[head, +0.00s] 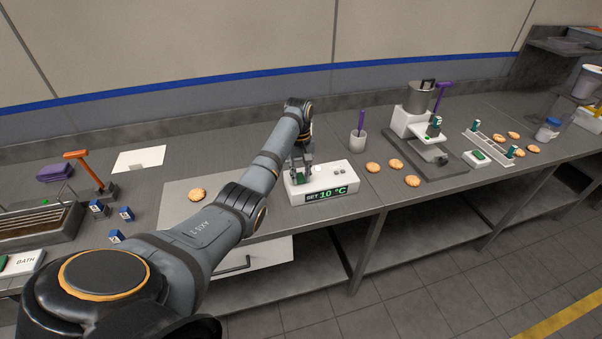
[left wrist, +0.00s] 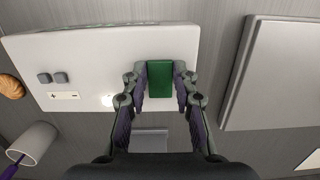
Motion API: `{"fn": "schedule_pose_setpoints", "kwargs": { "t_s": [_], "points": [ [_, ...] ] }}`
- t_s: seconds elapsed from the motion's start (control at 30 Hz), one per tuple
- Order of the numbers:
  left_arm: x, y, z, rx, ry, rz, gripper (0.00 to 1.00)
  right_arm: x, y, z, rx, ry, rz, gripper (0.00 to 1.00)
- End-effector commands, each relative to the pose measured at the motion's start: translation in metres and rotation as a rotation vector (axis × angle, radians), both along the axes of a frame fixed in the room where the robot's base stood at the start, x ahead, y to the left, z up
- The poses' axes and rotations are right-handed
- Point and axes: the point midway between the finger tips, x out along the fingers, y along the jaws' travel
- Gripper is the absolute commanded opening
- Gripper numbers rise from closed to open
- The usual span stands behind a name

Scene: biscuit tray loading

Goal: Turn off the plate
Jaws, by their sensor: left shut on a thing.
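The white control box (head: 322,190) stands on the bench, with a green display reading SET 10 °C. The flat grey plate (head: 178,207) lies left of it with one biscuit (head: 197,194) on it; the plate also shows at the right of the left wrist view (left wrist: 275,75). My left gripper (head: 301,174) points down over the left end of the box. In the left wrist view its fingers are shut on the green switch (left wrist: 160,79), one on each side. A small lamp (left wrist: 107,100) on the box glows. My right gripper is not in view.
Several biscuits (head: 396,165) lie right of the box, before a white machine (head: 410,121). A white sheet (head: 139,158) lies at the back left.

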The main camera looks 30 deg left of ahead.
Motion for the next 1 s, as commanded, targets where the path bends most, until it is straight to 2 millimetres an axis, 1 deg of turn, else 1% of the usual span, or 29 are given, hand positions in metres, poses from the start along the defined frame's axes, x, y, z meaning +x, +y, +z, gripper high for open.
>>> {"fn": "schedule_pose_setpoints", "kwargs": {
  "t_s": [0.03, 0.2, 0.3, 0.7, 0.73, 0.87, 1.0],
  "points": [
    [0.001, 0.001, 0.004, -0.024, 0.021, 0.003, 0.00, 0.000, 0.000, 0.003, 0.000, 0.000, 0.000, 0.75],
    [0.003, 0.004, 0.000, -0.088, 0.073, 0.003, 0.00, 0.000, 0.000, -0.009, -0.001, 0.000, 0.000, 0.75],
    [0.003, 0.004, 0.001, -0.111, 0.091, 0.001, 0.00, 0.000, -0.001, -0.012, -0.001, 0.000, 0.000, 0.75],
    [0.002, 0.003, 0.003, -0.123, 0.102, 0.000, 0.00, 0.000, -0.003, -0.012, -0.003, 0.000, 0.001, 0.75],
    [0.002, 0.003, 0.003, -0.123, 0.102, -0.001, 0.32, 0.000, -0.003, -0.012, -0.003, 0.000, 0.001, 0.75],
    [0.002, 0.003, 0.003, -0.123, 0.102, 0.000, 0.50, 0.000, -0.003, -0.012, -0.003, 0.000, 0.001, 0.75],
    [0.002, 0.003, 0.003, -0.123, 0.102, 0.000, 0.51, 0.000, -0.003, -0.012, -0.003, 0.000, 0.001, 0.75]
  ]
}}
